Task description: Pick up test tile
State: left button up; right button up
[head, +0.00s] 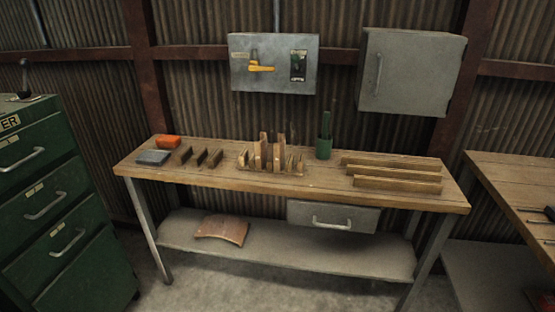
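I cannot tell for sure which thing is the test tile. A brown, slightly curved tile-like piece (222,229) lies on the grey lower shelf of the wooden workbench, left of the middle. On the bench top at the left end lie a flat grey block (153,157) and an orange block (167,142) behind it. Several thin dark pieces (201,157) stand on edge to their right. Neither of my grippers is in the head view.
A green cabinet (65,200) stands left, another table (510,185) right. Floor shows in front.

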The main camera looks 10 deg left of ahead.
aim_at(279, 148)
jog(key=z, duration=0.05)
jog(key=k, duration=0.5)
jog(key=u, duration=0.9)
jog(key=i, duration=1)
jog(key=u, duration=0.2)
